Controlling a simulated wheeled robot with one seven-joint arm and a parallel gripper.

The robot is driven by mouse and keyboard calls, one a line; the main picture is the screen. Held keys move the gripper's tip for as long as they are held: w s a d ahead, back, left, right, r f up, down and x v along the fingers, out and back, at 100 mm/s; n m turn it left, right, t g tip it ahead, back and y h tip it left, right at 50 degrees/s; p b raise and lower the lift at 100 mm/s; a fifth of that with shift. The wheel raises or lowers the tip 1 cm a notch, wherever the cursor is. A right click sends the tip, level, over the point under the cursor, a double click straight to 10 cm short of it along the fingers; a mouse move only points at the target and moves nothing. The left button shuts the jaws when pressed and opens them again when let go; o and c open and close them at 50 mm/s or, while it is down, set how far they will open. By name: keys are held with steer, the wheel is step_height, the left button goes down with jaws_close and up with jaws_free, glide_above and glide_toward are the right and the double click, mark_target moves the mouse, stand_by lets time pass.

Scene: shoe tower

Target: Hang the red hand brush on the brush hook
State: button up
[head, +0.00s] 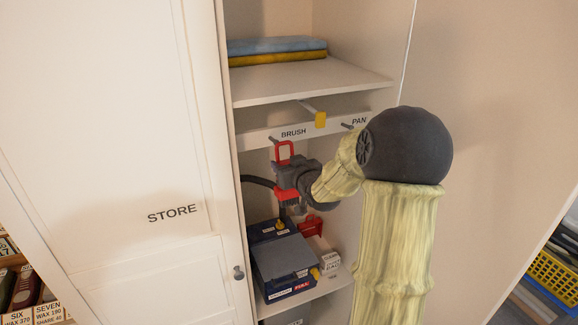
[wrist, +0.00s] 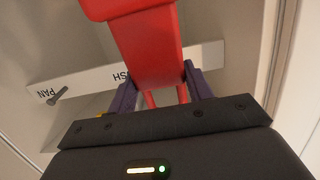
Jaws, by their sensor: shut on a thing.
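My gripper (head: 292,176) is inside the open cupboard, shut on the red hand brush (head: 286,194). The brush is upright, with its red loop (head: 284,152) at the top and bristles below. The brush hook (head: 273,139) is a grey peg on the white rail by the word BRUSH. The loop is just below and right of the peg tip; I cannot tell whether they touch. In the wrist view the red brush (wrist: 150,50) lies between my purple fingers (wrist: 160,88) and hides part of the rail and the brush hook.
A second peg (head: 347,125) sits by the word PAN, and a yellow-tipped bar (head: 320,118) juts between them. A shelf (head: 310,80) with folded cloths is above. Below stand a dark toolbox (head: 285,262), a red item (head: 311,226) and a small white box (head: 329,262). The STORE door (head: 150,130) is left.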

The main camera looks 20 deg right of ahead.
steer(key=x, duration=0.8)
steer(key=shift+w, duration=0.3)
stand_by(0.8)
steer(key=shift+r, duration=0.1)
stand_by(0.5)
